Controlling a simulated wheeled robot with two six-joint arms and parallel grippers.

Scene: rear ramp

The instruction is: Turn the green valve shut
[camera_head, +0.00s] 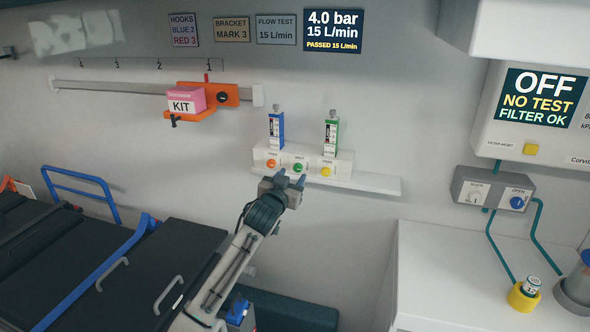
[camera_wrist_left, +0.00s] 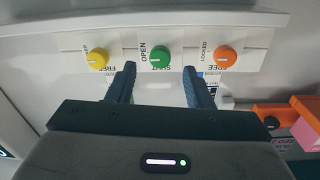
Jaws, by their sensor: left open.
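The green valve (camera_head: 298,168) is a round knob on a white panel on the wall, between an orange knob and a yellow knob. In the left wrist view the green valve (camera_wrist_left: 159,57) has labels OPEN and SHUT beside it, and its pale mark points toward the OPEN side. My left gripper (camera_head: 290,180) is just in front of and below the panel. In the left wrist view its two blue fingers (camera_wrist_left: 158,84) are apart, with nothing between them, and the green valve lies just beyond their tips. They do not appear to touch it. My right gripper is not in view.
An orange knob (camera_head: 271,163) and a yellow knob (camera_head: 325,171) flank the valve. A blue-labelled unit (camera_head: 276,130) and a green-labelled one (camera_head: 331,135) stand above. A shelf (camera_head: 375,183) extends right. A pink KIT box (camera_head: 186,100) sits in an orange bracket on the rail.

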